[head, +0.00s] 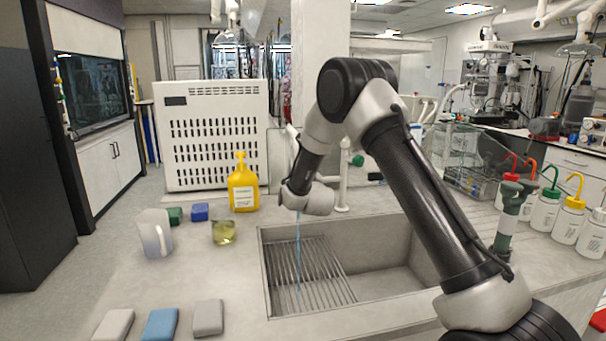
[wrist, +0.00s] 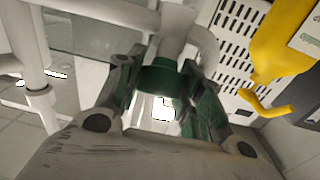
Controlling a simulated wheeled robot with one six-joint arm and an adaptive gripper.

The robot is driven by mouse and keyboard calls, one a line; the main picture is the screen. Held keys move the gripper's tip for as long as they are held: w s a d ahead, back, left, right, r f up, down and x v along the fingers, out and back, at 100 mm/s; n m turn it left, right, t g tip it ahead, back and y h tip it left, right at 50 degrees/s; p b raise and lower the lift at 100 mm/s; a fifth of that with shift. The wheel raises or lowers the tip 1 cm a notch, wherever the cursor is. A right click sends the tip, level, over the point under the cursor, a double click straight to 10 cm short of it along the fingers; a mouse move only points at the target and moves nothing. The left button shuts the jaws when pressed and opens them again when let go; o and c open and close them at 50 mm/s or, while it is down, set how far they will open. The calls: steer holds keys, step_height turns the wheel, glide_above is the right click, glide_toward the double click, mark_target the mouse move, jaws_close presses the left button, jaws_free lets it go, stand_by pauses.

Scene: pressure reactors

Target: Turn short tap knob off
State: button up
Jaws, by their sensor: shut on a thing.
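The short tap's green knob (wrist: 156,80) shows in the wrist view, at the end of a pale curved pipe. My gripper (wrist: 163,88) is shut on it, with one dark finger on each side of the knob. In the head view my wrist hides the gripper and this knob. A thin bluish stream of water (head: 298,252) falls below my wrist into the sink (head: 384,262). A taller pale tap post (head: 343,185) stands just right of my wrist. Another green knob (head: 357,160) shows beside that post.
A yellow pump bottle (head: 243,188) stands close left of my wrist. A glass of yellowish liquid (head: 223,232), a clear jug (head: 155,234) and several sponges lie further left. Wash bottles (head: 545,211) stand at the right. A white vented box (head: 213,137) is behind.

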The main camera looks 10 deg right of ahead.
steer(key=m+g+h, duration=0.1)
steer(key=m+h, duration=0.2)
steer(key=m, duration=0.1)
steer(key=m+g+h, duration=0.1)
steer(key=m+h, duration=0.2)
steer(key=m, duration=0.1)
steer(key=shift+h, duration=0.4)
steer(key=shift+m+g, duration=0.3)
steer(key=o, duration=1)
steer(key=shift+d, duration=0.1)
steer(key=shift+n, duration=0.4)
